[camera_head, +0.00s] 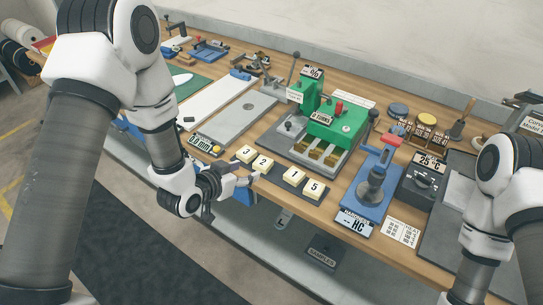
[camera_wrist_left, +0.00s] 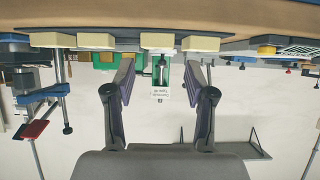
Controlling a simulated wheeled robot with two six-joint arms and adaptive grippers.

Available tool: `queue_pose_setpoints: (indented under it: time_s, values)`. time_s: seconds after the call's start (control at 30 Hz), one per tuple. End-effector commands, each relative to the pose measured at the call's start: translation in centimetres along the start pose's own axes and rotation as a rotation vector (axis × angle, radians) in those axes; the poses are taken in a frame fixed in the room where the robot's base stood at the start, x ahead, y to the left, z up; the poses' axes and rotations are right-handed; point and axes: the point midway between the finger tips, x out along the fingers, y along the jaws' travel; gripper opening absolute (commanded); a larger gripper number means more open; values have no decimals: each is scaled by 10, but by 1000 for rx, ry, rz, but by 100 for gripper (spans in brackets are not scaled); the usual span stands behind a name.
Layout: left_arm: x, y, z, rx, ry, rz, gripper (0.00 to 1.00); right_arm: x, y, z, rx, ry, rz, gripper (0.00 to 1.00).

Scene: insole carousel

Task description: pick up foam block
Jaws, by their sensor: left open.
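Several pale cream foam blocks stand in a row along the front edge of the bench. The block marked 3 (camera_head: 246,154), the block marked 2 (camera_head: 263,163), the block marked 1 (camera_head: 294,177) and the block marked 5 (camera_head: 314,188) show in the head view. My left gripper (camera_head: 248,180) is open and empty, in front of the bench edge just below the block marked 2. In the upside-down left wrist view, the open fingers of my left gripper (camera_wrist_left: 160,78) point toward the row, with a pale block (camera_wrist_left: 160,41) between their lines. Its number is hidden there. My right gripper is out of view.
A green press (camera_head: 338,126) stands behind the blocks on a grey plate. A flat grey plate (camera_head: 238,118) lies behind left. A sign reading SAMPLES (camera_head: 322,257) hangs below the bench front.

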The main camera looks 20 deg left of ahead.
Motion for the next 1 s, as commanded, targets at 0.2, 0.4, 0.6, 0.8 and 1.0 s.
queue_pose_setpoints:
  time_s: [0.2, 0.4, 0.6, 0.8, 1.0]
  values:
    - [26, 0, -4, 5, 3, 0, 55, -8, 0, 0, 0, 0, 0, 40]
    - [59, 2, -5, 4, 3, 1, 55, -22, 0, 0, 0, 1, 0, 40]
    - [77, 2, -2, 1, 3, -1, 55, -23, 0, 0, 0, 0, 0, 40]
    - [77, 2, -2, 1, 2, -1, 32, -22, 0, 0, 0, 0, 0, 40]
    - [77, 2, -2, 1, 2, -1, 31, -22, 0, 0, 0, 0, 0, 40]
